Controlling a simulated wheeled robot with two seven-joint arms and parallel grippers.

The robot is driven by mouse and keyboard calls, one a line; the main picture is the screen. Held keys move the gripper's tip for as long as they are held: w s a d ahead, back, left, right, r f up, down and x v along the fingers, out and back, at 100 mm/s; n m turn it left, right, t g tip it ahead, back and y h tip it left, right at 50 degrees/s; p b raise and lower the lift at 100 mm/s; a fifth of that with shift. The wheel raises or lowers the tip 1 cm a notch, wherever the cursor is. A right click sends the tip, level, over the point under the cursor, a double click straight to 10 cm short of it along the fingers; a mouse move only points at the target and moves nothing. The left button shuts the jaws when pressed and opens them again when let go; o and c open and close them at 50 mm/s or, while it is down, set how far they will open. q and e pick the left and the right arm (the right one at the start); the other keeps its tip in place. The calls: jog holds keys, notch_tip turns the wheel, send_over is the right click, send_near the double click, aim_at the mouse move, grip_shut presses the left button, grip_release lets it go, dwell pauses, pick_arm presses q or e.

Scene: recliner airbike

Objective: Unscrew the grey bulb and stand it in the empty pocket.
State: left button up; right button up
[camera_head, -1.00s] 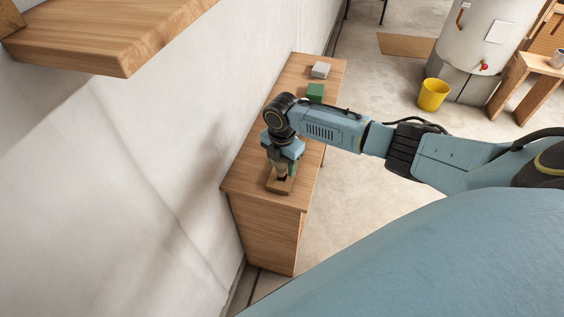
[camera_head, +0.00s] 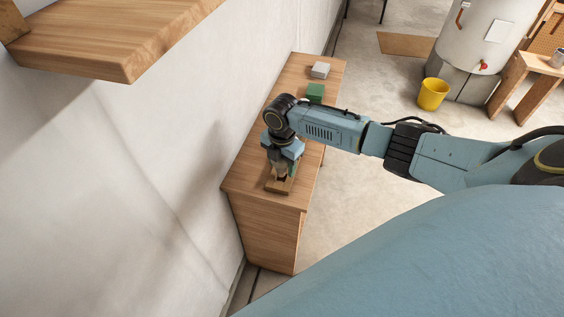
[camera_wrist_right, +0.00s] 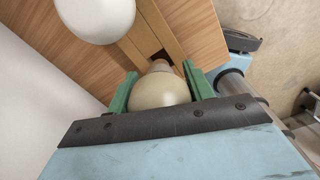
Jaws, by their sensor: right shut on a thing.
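My right gripper (camera_head: 282,172) points down over a small wooden holder (camera_head: 271,188) near the front end of the wooden cabinet top. In the right wrist view its green fingers (camera_wrist_right: 159,82) are shut on a beige-grey bulb (camera_wrist_right: 160,92), one finger on each side of the round glass. The bulb's narrow neck points at the holder, next to a dark square opening (camera_wrist_right: 160,57). I cannot tell whether its base is seated there. A white bulb (camera_wrist_right: 95,14) shows at the top left of this view, apart from the gripper. My left gripper is not in view.
The pale wall (camera_head: 150,130) runs close along the left. A wooden shelf (camera_head: 110,45) juts out at the upper left. A yellow bucket (camera_head: 432,95) stands on the floor.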

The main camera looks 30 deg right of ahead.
aim_at(282, 170)
jog(key=shift+f+b, duration=1.05)
jog(key=shift+f, duration=0.6)
jog(key=o, duration=1)
jog(key=shift+r, duration=0.15)
notch_tip(282, 170, up, 13)
jog(key=shift+r+p, duration=0.1)
jog(key=shift+p, duration=0.55)
jog(key=shift+a, duration=0.1)
